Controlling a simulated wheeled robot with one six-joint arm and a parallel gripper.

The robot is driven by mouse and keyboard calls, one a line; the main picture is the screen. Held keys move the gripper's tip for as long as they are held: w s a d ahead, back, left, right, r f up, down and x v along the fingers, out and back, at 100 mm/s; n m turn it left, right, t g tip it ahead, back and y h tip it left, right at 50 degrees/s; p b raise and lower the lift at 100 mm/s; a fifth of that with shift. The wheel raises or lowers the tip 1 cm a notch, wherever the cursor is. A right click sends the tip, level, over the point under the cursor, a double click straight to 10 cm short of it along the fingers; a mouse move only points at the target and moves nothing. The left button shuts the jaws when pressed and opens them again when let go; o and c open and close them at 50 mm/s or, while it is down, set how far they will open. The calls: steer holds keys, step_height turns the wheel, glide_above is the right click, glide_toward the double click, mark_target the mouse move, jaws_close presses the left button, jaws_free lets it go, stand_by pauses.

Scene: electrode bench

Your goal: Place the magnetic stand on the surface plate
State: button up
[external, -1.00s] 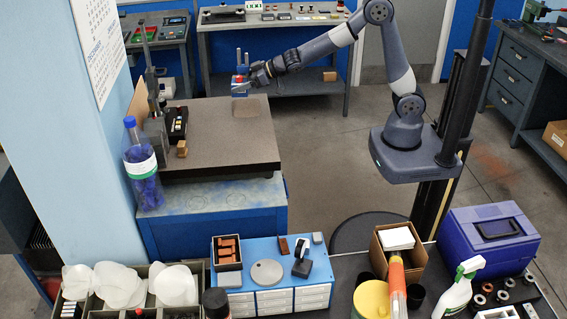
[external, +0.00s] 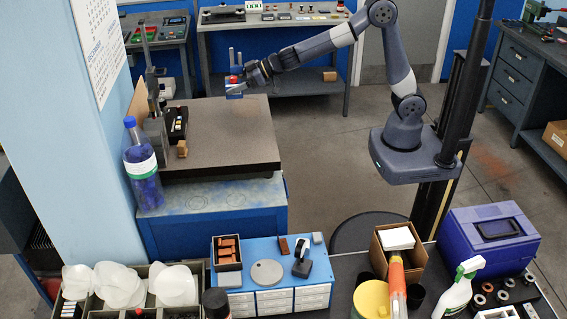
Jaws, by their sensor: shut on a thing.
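My gripper (external: 238,88) is shut on the magnetic stand (external: 233,83), a small blue block with red on it and thin upright posts above. The stand looks roughly upright. The surface plate (external: 225,145) is a broad dark slab on a blue cabinet at left centre. In the external view the stand appears at the plate's far edge, right of its middle. Whether it touches the plate or hangs above it cannot be told. My gripper's fingers partly cover the stand's lower part.
On the plate's left side stand a grey column gauge (external: 155,130), a dark box with buttons (external: 178,122) and a small brown block (external: 182,149). A blue-capped bottle (external: 142,165) stands beside the plate. The plate's middle and right are clear. A back bench (external: 290,25) lies beyond.

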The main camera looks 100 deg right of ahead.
steer(key=shift+f+b, duration=3.35)
steer(key=shift+f, duration=0.4)
steer(key=shift+f, duration=0.15)
steer(key=o, duration=2)
steer(key=shift+f, duration=0.15)
steer(key=shift+o, duration=0.2)
steer(key=shift+r, duration=0.2)
steer(key=shift+s+r, duration=0.1)
steer(key=shift+s, duration=0.15)
steer(key=p+v, duration=0.2)
steer(key=v, duration=0.9)
steer(key=shift+s+p, duration=0.3)
steer(key=shift+p, duration=0.05)
